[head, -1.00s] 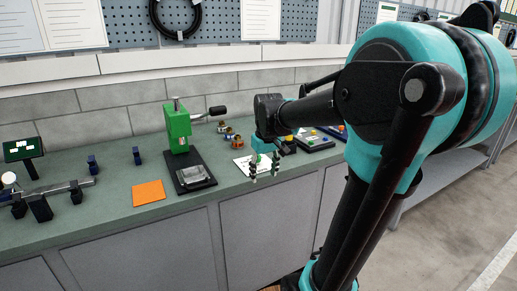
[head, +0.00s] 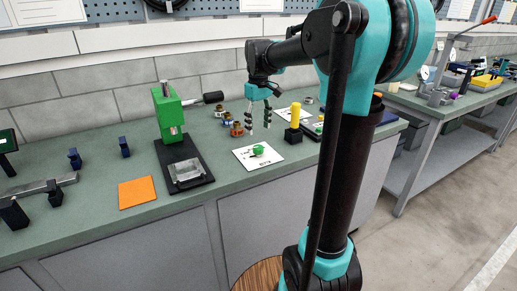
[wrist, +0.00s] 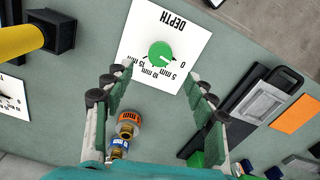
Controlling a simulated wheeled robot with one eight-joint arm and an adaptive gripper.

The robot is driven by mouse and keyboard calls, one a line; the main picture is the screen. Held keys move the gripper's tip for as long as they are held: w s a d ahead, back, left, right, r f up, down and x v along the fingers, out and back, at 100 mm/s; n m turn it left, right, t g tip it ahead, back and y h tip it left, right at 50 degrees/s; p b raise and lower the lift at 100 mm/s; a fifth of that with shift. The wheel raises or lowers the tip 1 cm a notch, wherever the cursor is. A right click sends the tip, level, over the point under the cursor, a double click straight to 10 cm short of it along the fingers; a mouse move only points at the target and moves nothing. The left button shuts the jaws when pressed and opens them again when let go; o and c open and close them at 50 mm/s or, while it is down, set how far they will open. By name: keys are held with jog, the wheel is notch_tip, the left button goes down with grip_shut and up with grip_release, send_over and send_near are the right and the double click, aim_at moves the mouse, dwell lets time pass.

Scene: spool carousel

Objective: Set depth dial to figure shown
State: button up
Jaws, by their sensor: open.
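The depth dial is a green round knob (wrist: 160,55) on a white card (wrist: 140,35) lettered DEPTH, with marks 0, 5 mm, 10 mm and 15 mm. A small pale pointer on the knob seems to face the 0 side. In the head view the green knob (head: 258,150) and card (head: 275,158) lie on the bench. My gripper (head: 259,123) is open and empty, above the bench just behind the card. In the wrist view my gripper's fingers (wrist: 158,90) are spread below the knob, apart from it. A dark display (head: 8,140) is cut off at the left; its figure cannot be read.
A yellow cylinder (head: 295,116) in a black block (head: 293,134) stands right of the card. Banded brass fittings (head: 237,129) sit behind it. A green press (head: 168,113) and an orange sheet (head: 137,192) are left. Bare bench lies between press and card.

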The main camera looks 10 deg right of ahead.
aim_at(258, 147)
notch_tip(258, 147, down, 10)
jog(key=shift+f, duration=0.1)
jog(key=shift+c, duration=0.6)
jog(key=c, duration=1)
